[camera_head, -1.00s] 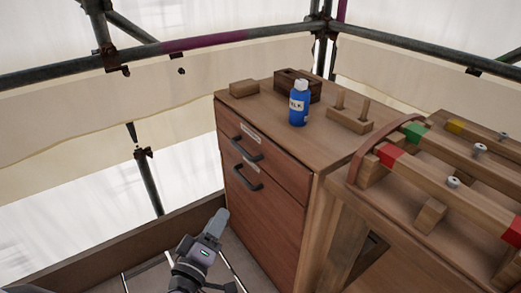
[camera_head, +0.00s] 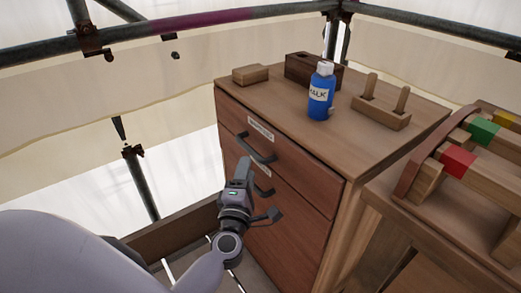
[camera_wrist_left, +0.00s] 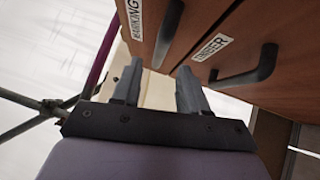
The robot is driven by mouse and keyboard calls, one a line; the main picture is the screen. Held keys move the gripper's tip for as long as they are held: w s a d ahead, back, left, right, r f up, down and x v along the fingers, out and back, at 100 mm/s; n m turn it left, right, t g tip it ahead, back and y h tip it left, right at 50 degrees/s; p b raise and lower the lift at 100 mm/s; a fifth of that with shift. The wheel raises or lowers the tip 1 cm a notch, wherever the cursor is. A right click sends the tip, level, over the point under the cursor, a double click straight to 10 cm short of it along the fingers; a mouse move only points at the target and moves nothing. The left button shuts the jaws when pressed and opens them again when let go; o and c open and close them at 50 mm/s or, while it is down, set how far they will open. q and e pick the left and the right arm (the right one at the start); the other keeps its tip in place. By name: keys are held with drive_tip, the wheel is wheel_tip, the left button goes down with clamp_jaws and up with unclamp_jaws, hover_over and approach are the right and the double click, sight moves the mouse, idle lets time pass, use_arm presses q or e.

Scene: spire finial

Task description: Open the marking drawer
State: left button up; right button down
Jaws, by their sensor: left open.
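The wooden cabinet holds the marking drawer (camera_head: 295,165), its upper drawer, which is shut. It has a white label and a dark bar handle (camera_head: 256,148). In the left wrist view the MARKING label (camera_wrist_left: 132,18) and its handle (camera_wrist_left: 168,36) show near the top. My left gripper (camera_head: 243,168) is in front of the cabinet, just below the upper handle in the head view, and covers part of the lower handle. In the left wrist view its fingers (camera_wrist_left: 157,84) are apart and empty, short of the handles. My right gripper is not in view.
A lower drawer (camera_head: 290,225) with its own handle (camera_wrist_left: 250,70) sits beneath. A blue bottle (camera_head: 320,95), a wooden block (camera_head: 251,75), a dark box (camera_head: 303,68) and a pegged stand (camera_head: 383,110) are on top. A wooden bench (camera_head: 395,215) stands right; scaffold pipes (camera_head: 200,23) run behind.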

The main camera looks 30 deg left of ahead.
sight(251, 149)
use_arm(q)
drive_tip(key=shift+x, duration=3.7)
clamp_jaws()
